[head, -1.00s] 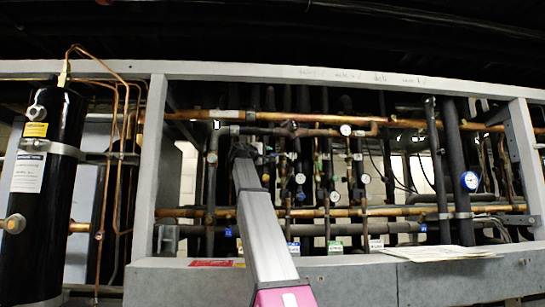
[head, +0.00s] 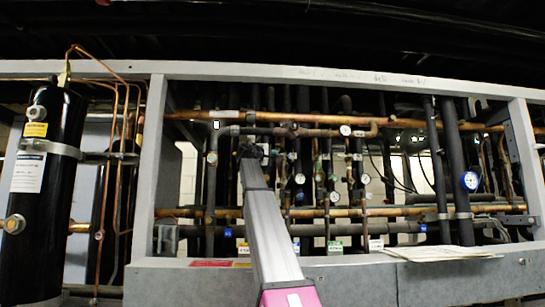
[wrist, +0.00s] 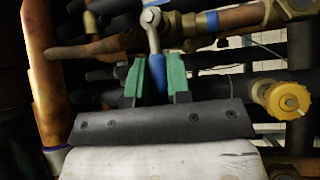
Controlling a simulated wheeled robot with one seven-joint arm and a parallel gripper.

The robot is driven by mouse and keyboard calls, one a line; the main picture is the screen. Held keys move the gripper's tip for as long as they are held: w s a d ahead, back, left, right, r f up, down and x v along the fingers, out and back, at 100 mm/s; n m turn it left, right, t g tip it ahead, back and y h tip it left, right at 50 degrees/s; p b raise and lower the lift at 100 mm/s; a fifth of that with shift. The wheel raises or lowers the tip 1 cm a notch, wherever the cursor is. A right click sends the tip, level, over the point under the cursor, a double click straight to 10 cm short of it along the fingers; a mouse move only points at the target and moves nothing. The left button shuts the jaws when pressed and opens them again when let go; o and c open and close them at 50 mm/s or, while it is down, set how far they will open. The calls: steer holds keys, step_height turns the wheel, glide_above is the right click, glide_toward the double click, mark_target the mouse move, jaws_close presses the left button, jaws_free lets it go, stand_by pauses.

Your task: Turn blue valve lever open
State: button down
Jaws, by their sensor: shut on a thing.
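In the wrist view, the valve lever (wrist: 158,72) has a blue-sleeved handle and a grey metal upper end bolted to a fitting at the top. It hangs almost straight down from that bolt. My gripper (wrist: 156,80) has green finger pads, one on each side of the blue sleeve, and is shut on it. The sleeve's lower end is hidden behind the gripper body. In the head view, my gripper (head: 250,150) is a small dark shape among the pipes in the rack's left part, and the lever cannot be made out there.
A yellow round knob (wrist: 288,100) is to the right of my gripper, and a copper pipe (wrist: 42,75) stands at the left. Dark pipes run close behind. In the head view, the rack's grey front ledge (head: 350,280) lies below, with papers (head: 440,253) on it.

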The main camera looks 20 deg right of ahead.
steer(key=shift+f, duration=0.15)
steer(key=shift+s+d+f+n+t+y, duration=0.1)
steer(key=shift+d+f+n+t+y, duration=0.5)
steer(key=shift+n+t, duration=1.8)
steer(key=shift+s+d+f+n+t+y, duration=0.2)
steer(key=shift+f+n+t, duration=0.65)
steer(key=shift+n+t, duration=1.5)
steer(key=shift+w+d+f+n+t+y, duration=0.1)
steer(key=shift+d+f+n+t+y, duration=0.9)
steer(key=shift+n, duration=2.45)
steer(key=shift+a+r+t, duration=0.25)
steer(key=shift+a+t, duration=0.25)
steer(key=shift+t, duration=0.05)
steer(key=shift+s, duration=0.1)
steer(key=c, duration=1.1)
jaws_free()
steer(key=shift+a+r+h, duration=0.1)
steer(key=shift+h, duration=0.4)
